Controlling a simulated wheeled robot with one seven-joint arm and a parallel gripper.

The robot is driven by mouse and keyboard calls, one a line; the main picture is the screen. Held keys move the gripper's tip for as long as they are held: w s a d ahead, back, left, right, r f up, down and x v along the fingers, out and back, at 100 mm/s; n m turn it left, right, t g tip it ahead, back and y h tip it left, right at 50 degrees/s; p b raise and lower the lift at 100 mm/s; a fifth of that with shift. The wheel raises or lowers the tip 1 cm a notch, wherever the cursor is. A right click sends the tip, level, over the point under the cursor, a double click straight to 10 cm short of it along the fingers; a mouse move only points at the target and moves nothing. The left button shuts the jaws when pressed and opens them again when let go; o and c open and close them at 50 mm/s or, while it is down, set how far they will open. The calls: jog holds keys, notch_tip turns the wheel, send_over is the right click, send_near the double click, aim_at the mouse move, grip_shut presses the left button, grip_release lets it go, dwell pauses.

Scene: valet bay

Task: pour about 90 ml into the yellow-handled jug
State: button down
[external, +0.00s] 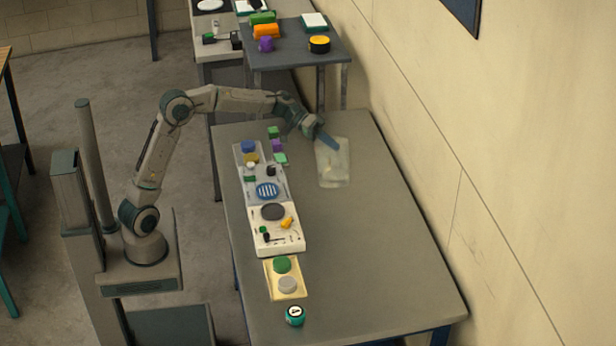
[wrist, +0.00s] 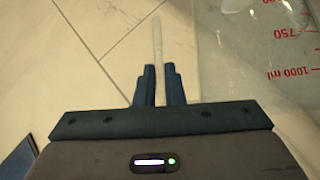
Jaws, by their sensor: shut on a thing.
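A large clear measuring jug (external: 335,172) is at the far right part of the grey table, by my gripper (external: 329,140). In the wrist view, the jug's clear wall (wrist: 240,65) fills the upper right, with red marks reading 750 and 1000 ml. There my gripper (wrist: 158,72) is shut on a thin, pale, see-through strip (wrist: 157,35), which looks like the clear jug's handle. I cannot tell whether the jug touches the table, or how much liquid it holds. I cannot make out a yellow handle on any jug.
On the table's left side stand a white panel (external: 290,245) with knobs, a blue-striped disc (external: 267,191), and a yellow tray (external: 270,277) with green and grey discs. A teal round item (external: 294,316) is at the front. The table's right side is clear beside the wall.

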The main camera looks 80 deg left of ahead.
jog(key=shift+a+r+n+h+p, duration=0.4)
jog(key=shift+a+r+h+p, duration=0.3)
jog(key=shift+p, duration=0.25)
jog(key=shift+w+a+r+t+p, duration=0.1)
jog(key=shift+a+r+t+p, duration=0.2)
jog(key=shift+r+p, duration=0.1)
jog(key=shift+w+a+r+n+h+p, duration=0.1)
jog(key=shift+a+r+n+h+p, duration=0.2)
jog(key=shift+a+p, duration=0.3)
jog(key=shift+a+r+n+h+p, duration=0.3)
jog(key=shift+a+p, duration=0.1)
jog(key=shift+p, duration=0.35)
dwell(0.5)
jog(key=shift+a+r, duration=0.15)
jog(key=shift+a, duration=0.35)
jog(key=shift+w+a+r+t, duration=0.1)
jog(key=shift+a+t, duration=0.2)
jog(key=shift+n+h, duration=0.3)
jog(key=shift+d, duration=0.25)
jog(key=shift+a+r, duration=0.2)
jog(key=shift+a, duration=0.2)
